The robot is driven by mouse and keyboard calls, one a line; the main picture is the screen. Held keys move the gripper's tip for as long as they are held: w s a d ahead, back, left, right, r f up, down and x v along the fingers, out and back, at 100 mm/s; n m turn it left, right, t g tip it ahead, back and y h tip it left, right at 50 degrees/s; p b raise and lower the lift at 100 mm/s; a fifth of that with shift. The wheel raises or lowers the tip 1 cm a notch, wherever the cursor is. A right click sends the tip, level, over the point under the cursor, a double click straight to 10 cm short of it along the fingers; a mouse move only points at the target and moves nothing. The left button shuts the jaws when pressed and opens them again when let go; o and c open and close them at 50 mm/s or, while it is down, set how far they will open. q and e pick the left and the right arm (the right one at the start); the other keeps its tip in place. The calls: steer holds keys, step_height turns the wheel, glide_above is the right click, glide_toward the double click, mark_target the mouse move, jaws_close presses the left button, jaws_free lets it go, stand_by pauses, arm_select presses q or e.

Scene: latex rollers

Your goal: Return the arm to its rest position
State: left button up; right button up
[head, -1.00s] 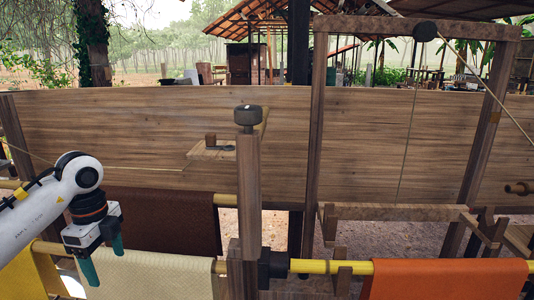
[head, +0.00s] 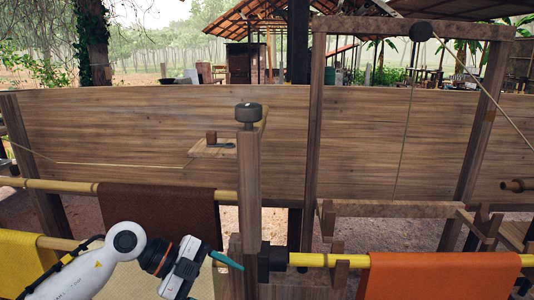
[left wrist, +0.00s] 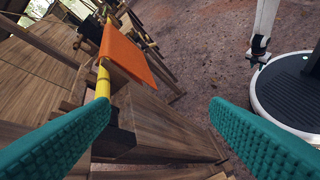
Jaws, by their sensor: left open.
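My left arm (head: 85,270) reaches in from the lower left in the head view. Its left gripper (left wrist: 160,108) is open, with two teal ribbed fingers set wide apart and nothing between them in the left wrist view. In the head view one teal fingertip points right, close to the wooden post (head: 249,190); the other finger is hard to make out. In the left wrist view my white right arm hangs at the upper right, with what looks like my right gripper (left wrist: 258,53) at its lower end, too small to read.
An orange sheet (head: 440,277) hangs on a yellow bar (head: 312,260) at right, and it also shows in the left wrist view (left wrist: 124,52). A brown sheet (head: 150,208) and a yellow sheet (head: 22,265) hang at left. A wooden wall (head: 400,130) stands behind.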

arm_select(q)
steer(key=s+d+r+n+t+h, duration=0.2)
steer(key=d+r+t+h, duration=0.2)
steer(key=d+r+h, duration=0.4)
steer(key=w+a+f+n+t+y, duration=0.1)
steer(key=a+f+n+t+y, duration=0.3)
steer(key=a+n+t+y, duration=0.5)
steer(key=w+a+f+n+t+y, duration=0.2)
steer(key=a+f+n+t+y, duration=0.35)
steer(key=n, duration=0.55)
steer(key=s+a+f+n+g+y, duration=0.3)
steer(key=s+a+f+g+y, duration=0.15)
steer(key=f, duration=0.45)
steer(key=s+f+m+g, duration=0.1)
steer(key=s+f+g, duration=0.55)
steer(key=s, duration=0.45)
steer(key=s+f+g, duration=0.5)
steer(key=s+f, duration=0.2)
steer(key=s, duration=0.4)
step_height(320, 180, down, 24)
steer(key=p, duration=0.1)
steer(key=s+a+f+g, duration=0.1)
steer(key=s+a+f, duration=0.1)
steer(key=s+f, duration=0.6)
steer(key=s+a+f+g+p, duration=0.1)
steer(key=s+f, duration=0.6)
steer(key=s, duration=0.1)
steer(key=shift+s+a+f, duration=0.4)
